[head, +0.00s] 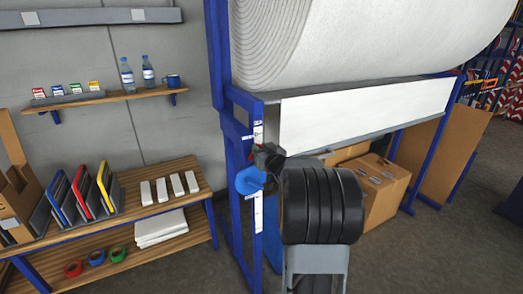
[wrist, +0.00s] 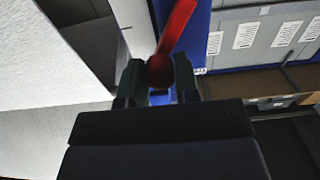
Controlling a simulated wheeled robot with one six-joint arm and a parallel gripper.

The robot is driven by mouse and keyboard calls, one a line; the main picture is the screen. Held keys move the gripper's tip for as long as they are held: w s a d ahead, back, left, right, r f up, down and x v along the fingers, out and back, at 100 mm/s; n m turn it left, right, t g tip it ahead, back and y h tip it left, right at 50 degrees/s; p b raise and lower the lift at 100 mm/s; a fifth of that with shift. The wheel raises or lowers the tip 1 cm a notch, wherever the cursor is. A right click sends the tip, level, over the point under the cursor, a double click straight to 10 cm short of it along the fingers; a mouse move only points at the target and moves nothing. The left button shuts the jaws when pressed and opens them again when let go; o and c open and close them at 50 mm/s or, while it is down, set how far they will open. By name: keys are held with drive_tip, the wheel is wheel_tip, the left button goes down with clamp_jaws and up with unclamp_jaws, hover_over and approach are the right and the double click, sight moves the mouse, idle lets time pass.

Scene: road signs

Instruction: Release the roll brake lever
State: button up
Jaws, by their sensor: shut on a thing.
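The brake lever is a red bar (wrist: 178,28) with a round red knob at its near end, in the wrist view. My gripper (wrist: 158,78) is shut on the knob, with one dark finger on either side of it. The bar runs up and slightly right from the fingers in that view, tilted, against a blue frame part. In the head view, my gripper (head: 268,157) is at the blue upright post of the roll stand, just above a blue disc (head: 250,180). My dark arm covers part of that area, and the lever is mostly hidden there.
A large white roll (head: 370,35) lies in the blue stand (head: 217,60), with a white sheet (head: 365,115) hanging below. Cardboard boxes (head: 378,190) stand beneath. A wooden bench (head: 185,165) with signs and tape rolls is at left, below a shelf (head: 110,98) with bottles.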

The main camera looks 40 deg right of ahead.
drive_tip(key=a+n+b, duration=0.1)
drive_tip(key=n+b, duration=0.1)
drive_tip(key=a+n+b, duration=0.1)
drive_tip(key=n+b, duration=0.1)
drive_tip(key=a+n+b, duration=0.1)
drive_tip(key=n+b, duration=0.1)
drive_tip(key=b, duration=0.1)
drive_tip(key=shift+w+r, duration=0.1)
drive_tip(key=shift+w, duration=0.05)
drive_tip(key=n+b, duration=0.1)
drive_tip(key=n, duration=0.1)
drive_tip(key=a+n+b, duration=0.1)
drive_tip(key=n+b, duration=0.1)
drive_tip(key=a+n+b, duration=0.1)
drive_tip(key=b, duration=0.1)
drive_tip(key=shift+w+a+n, duration=0.2)
drive_tip(key=shift+a+n, duration=0.05)
drive_tip(key=shift+n, duration=0.15)
idle(0.3)
drive_tip(key=o, duration=0.9)
